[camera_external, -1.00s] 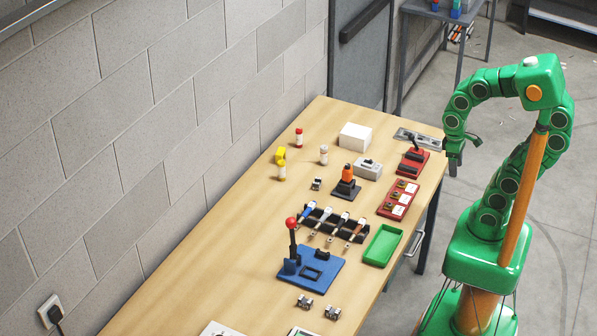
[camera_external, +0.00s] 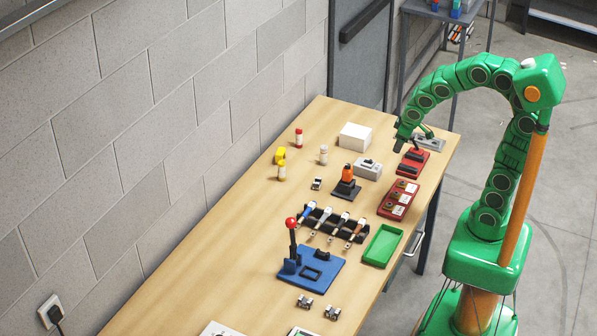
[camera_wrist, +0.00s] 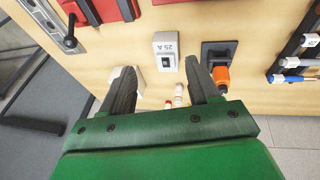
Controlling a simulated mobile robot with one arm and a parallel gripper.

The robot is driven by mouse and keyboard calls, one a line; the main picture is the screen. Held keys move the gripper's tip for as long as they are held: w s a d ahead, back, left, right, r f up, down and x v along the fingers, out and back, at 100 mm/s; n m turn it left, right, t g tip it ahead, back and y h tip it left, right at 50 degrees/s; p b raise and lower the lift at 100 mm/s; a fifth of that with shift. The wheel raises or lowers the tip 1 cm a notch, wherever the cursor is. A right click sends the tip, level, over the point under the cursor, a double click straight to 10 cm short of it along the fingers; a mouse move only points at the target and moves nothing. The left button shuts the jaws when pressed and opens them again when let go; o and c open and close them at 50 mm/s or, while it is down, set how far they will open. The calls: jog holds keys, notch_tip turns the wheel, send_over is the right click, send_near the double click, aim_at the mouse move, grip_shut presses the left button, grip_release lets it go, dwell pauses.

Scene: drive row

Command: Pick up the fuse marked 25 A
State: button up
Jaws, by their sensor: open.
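Three upright capped cylinders that look like fuses stand near the wall side of the table: a red-topped one (camera_external: 299,138), a grey-white one (camera_external: 323,155) and a yellow-topped one (camera_external: 282,171). Their markings are too small to read. Small cylinders also show between my fingers in the wrist view (camera_wrist: 178,94), partly hidden. My gripper (camera_external: 399,146) is open and empty, above the table's far right part, apart from the cylinders.
A white box (camera_external: 355,136) stands beyond the grey box. An orange-topped device on a dark base (camera_external: 346,183), red units (camera_external: 411,163), a tool rack (camera_external: 333,221), a green tray (camera_external: 382,246) and a blue lever plate (camera_external: 312,270) are nearby. The near left tabletop is mostly clear.

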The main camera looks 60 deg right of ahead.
jog(key=w+d+f+n+t, duration=0.1)
jog(key=w+f+t, duration=0.15)
jog(key=w, duration=1.25)
jog(key=n+t+y, duration=0.5)
jog(key=t+y, duration=0.1)
jog(key=y, duration=0.3)
send_near(283, 162)
notch_tip(283, 162, down, 2)
jog(key=w, duration=0.3)
jog(key=shift+w+a+f, duration=0.25)
jog(key=shift+a, duration=0.2)
jog(key=shift+w+a+f, duration=0.25)
jog(key=shift+w+a, duration=0.05)
jog(key=shift+a, duration=0.15)
jog(key=shift+a+r+x, duration=0.1)
jog(key=shift+r+x, duration=0.05)
jog(key=shift+x, duration=0.75)
jog(key=shift+a+r+x, duration=0.1)
jog(key=shift+r+x, duration=0.05)
jog(key=shift+x, duration=1.6)
jog(key=c, duration=1.1)
jog(key=shift+r, duration=0.2)
